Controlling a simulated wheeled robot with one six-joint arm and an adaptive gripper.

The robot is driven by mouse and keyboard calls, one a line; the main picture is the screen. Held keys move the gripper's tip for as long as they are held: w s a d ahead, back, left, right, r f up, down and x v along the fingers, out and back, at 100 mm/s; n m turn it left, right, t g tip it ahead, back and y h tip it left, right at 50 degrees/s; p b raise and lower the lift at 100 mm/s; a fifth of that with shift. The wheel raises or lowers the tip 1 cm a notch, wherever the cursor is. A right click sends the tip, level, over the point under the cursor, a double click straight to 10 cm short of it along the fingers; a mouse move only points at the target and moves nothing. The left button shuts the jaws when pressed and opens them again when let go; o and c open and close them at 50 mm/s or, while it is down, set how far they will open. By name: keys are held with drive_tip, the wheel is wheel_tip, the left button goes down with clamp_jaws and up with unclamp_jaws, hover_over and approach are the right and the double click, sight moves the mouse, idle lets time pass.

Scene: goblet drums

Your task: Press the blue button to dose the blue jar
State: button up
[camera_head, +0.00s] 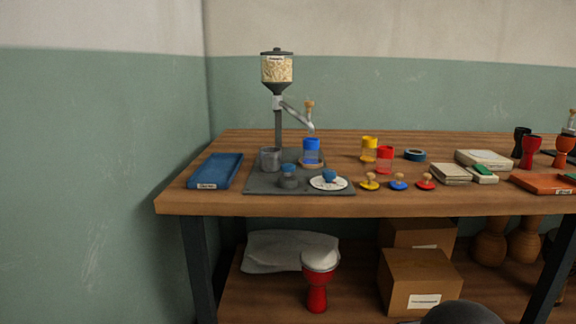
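The blue jar (311,152), a clear jar with a wide blue band at its top, stands upright at the back right of a grey base plate (258,184). The dispenser's spout (299,116) ends just above it. A white round dial-like disc (343,184) with a blue knob (329,175) lies at the plate's front right. I cannot tell for certain which blue piece is the button.
A hopper (277,70) of pale grains tops the dispenser post. A grey cup (270,158) stands left of the jar, a blue tray (215,171) further left. Yellow (369,149) and red (385,159) jars and several knobbed lids (398,182) stand right.

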clamp_jaws()
idle(1.0)
